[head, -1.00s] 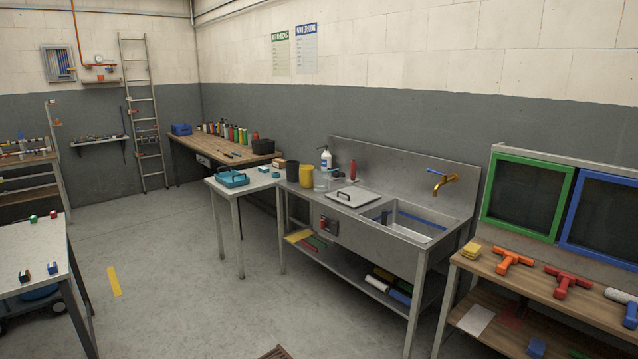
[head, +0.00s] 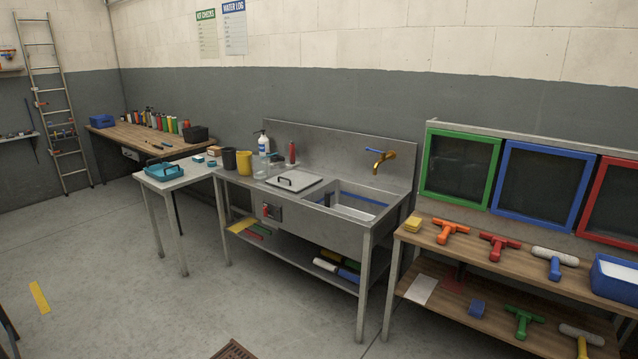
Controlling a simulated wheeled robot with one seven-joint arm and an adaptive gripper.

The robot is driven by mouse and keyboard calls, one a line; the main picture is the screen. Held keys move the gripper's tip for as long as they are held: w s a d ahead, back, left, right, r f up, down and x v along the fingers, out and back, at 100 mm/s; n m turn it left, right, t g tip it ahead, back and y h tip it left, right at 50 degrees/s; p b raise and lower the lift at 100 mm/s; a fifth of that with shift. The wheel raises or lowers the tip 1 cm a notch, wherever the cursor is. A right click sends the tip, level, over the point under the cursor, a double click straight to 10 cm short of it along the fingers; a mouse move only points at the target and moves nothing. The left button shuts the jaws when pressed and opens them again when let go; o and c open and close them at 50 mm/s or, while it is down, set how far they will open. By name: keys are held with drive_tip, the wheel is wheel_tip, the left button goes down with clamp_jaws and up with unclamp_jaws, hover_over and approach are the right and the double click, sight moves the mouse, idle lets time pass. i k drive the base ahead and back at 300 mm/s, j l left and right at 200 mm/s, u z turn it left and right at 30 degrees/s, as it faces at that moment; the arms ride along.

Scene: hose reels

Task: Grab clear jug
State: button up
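A small clear jug (head: 260,167) stands on the left part of the steel sink counter (head: 236,182) in the head view. A yellow cup (head: 244,163) is just to its left and a dark cup (head: 229,160) is left of that. A white pump bottle (head: 263,144) stands right behind the jug and partly shows through or above it. A grey lid with a handle (head: 294,181) lies to the jug's right, over part of the sink. My gripper is not in view.
A small side table (head: 170,181) with a teal tray adjoins the counter on the left. A shelf bench (head: 480,252) with squeegees stands on the right. The floor before the sink is clear.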

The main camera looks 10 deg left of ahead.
sight(261, 163)
drive_tip(key=i+j+u, duration=0.3)
drive_tip(key=i, duration=0.25)
drive_tip(key=i+j+u, duration=0.35)
drive_tip(key=i, duration=0.2)
drive_tip(key=i+u, duration=0.3)
drive_tip(key=i, duration=1.3)
drive_tip(key=i+j+z, duration=0.1)
drive_tip(key=i, duration=0.95)
drive_tip(key=i+j, duration=0.1)
drive_tip(key=i, duration=0.95)
drive_tip(key=l+z, duration=0.05)
